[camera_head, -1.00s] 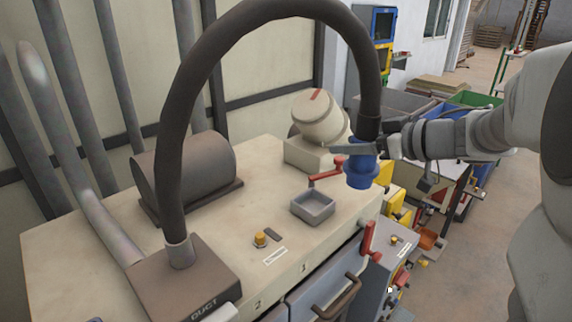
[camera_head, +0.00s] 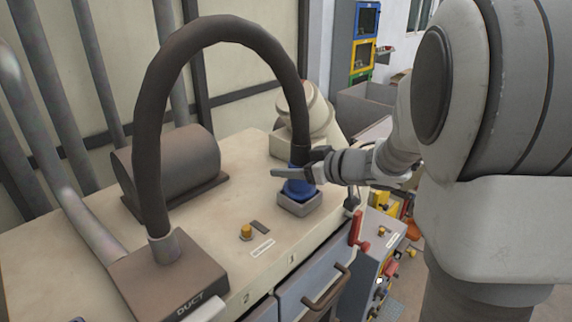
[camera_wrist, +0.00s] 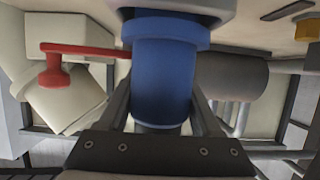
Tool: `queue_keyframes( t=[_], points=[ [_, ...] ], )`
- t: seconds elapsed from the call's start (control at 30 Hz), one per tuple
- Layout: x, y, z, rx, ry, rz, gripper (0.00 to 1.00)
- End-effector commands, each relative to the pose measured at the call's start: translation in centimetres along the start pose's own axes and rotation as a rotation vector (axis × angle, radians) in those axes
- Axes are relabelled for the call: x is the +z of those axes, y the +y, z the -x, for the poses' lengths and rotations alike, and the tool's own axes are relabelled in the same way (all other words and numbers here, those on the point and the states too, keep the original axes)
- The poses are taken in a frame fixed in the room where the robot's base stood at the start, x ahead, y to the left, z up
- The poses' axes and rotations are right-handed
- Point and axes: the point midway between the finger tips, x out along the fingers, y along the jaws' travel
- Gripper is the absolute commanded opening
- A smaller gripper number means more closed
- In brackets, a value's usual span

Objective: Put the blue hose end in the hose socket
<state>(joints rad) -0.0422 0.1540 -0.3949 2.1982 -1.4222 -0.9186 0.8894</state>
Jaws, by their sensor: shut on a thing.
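The blue hose end (camera_head: 299,185) hangs from the dark hose (camera_head: 222,28), which arches over from the duct box. My gripper (camera_head: 300,172) is shut on the hose end, which also shows large in the wrist view (camera_wrist: 163,75). The hose socket, a square grey box (camera_head: 299,208) on the machine top, is directly under the hose end. In the wrist view the blue flange meets or nearly meets the grey socket (camera_wrist: 175,6). Whether the end is seated inside cannot be told. The hose end looks about upright.
A dark cylinder (camera_head: 178,160) lies behind on the machine top (camera_head: 235,205). A cream drum (camera_head: 318,112) stands behind the socket. The duct box (camera_head: 165,272) is at front left. A yellow button (camera_head: 246,231) and a red lever (camera_head: 356,228) are near the front edge.

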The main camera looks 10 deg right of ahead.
Motion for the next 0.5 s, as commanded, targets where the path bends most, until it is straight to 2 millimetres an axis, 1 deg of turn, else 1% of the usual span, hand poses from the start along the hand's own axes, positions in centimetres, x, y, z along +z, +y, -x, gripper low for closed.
queue_keyframes(
  t=[0.13,0.23,0.27,0.4,0.43,0.5],
  points=[
    [-0.09,0.02,0.03,0.0,0.002,0.001,0.0],
    [0.23,0.02,-0.1,0.0,0.001,0.0,0.0],
    [0.31,0.01,-0.11,0.0,0.0,0.0,0.67],
    [0.23,0.01,-0.08,0.0,0.0,0.0,0.92],
    [0.23,0.01,-0.08,0.0,0.0,0.0,0.95],
    [0.22,0.01,-0.08,0.0,0.0,0.0,0.95]
  ],
)
